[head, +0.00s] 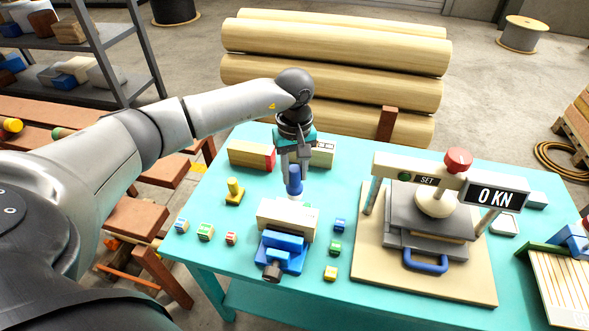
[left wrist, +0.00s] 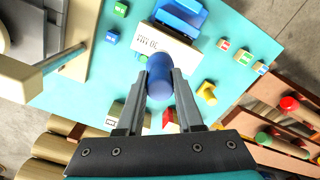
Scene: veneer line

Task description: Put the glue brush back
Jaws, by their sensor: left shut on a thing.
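My left gripper (head: 294,160) is shut on an upright, rounded blue thing (head: 294,183), which looks like the handle of the glue brush. In the left wrist view the blue thing (left wrist: 159,72) sits between the two fingers (left wrist: 159,85); its lower end is hidden there. In the head view its pale lower end is just behind a beige block (head: 287,215). I cannot tell whether it touches anything. The block rests at a blue vise (head: 283,250) and shows printing in the left wrist view (left wrist: 158,50). No brush holder can be clearly made out. My right gripper is out of view.
A press (head: 437,205) with a "0 KN" display stands right on the turquoise table (head: 190,245). A yellow stand (head: 234,191), small coloured cubes (head: 205,232) and a red-ended box (head: 252,155) lie around the gripper. Logs (head: 340,70) lie behind the table.

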